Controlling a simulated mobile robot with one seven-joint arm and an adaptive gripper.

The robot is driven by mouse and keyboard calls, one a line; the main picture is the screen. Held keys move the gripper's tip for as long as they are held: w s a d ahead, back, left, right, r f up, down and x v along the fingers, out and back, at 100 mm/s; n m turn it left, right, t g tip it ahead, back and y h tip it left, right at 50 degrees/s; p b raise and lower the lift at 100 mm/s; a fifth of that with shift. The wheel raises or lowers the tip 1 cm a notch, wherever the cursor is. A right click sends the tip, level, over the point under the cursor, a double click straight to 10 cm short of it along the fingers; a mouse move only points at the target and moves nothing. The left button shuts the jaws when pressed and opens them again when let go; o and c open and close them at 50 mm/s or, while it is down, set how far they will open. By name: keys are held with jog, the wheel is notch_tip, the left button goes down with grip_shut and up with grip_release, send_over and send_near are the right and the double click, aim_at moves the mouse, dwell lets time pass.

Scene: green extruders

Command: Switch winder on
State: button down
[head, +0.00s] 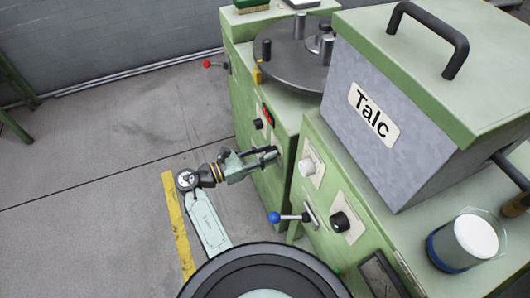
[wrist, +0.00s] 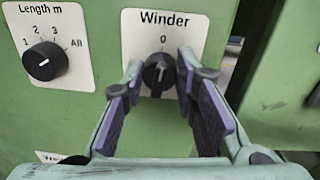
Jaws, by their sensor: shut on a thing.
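The winder switch is a black rotary knob (wrist: 157,74) on a white plate (wrist: 150,22) marked "Winder", with a 0 above it. Its pale pointer mark looks about upright, below the 0. My gripper (wrist: 160,76) is shut on the knob, one purple-padded finger at each side. Both fingers hide parts of the plate's lower area, so other marks there cannot be read. In the head view my gripper (head: 271,154) reaches to the front of the green winder cabinet (head: 270,186), near its right edge, and hides the knob.
A "Length m" knob (wrist: 43,61) sits left of the winder plate. To the right in the head view are a blue-ball lever (head: 275,217), a black knob (head: 340,222) and a grey Talc box (head: 360,125). Open floor (head: 110,160) lies left.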

jog(key=m+b, duration=0.1)
jog(key=m, duration=0.9)
jog(key=shift+s+f+m+b, duration=0.1)
jog(key=shift+f+m+b, duration=0.05)
jog(key=shift+m+b, duration=0.25)
dwell(0.3)
jog(key=c, duration=1.3)
grip_release()
jog(key=shift+h, duration=0.3)
jog(key=v, duration=1.2)
